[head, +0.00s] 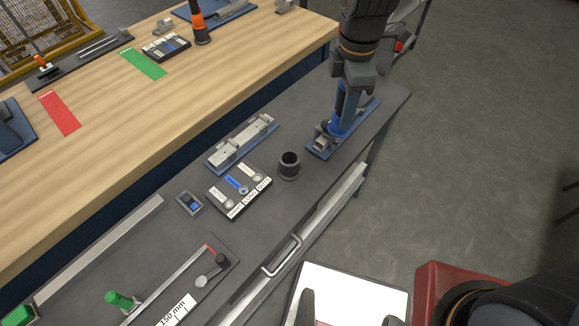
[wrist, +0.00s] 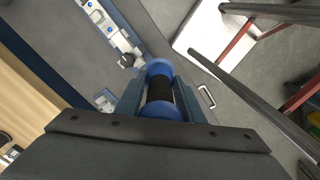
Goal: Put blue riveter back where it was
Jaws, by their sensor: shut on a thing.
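The blue riveter (wrist: 159,108) has a blue body with a black band. In the wrist view it lies between the two fingers of my gripper (wrist: 158,92), which is shut on it. In the head view my gripper (head: 347,98) holds the riveter (head: 341,127) upright over a blue plate (head: 318,153) at the far right end of the dark bench. Whether the riveter's lower end touches the plate or the part on it cannot be told. A black round holder (head: 289,166) stands empty on the bench, nearer than the riveter and to its left.
A second blue fixture (head: 243,143), a tray of labelled pieces (head: 239,190) and a small blue-grey block (head: 189,202) sit left of the holder. A 150 mm gauge board (head: 182,285) lies nearer. An orange tool (head: 200,25) stands on the wooden table behind.

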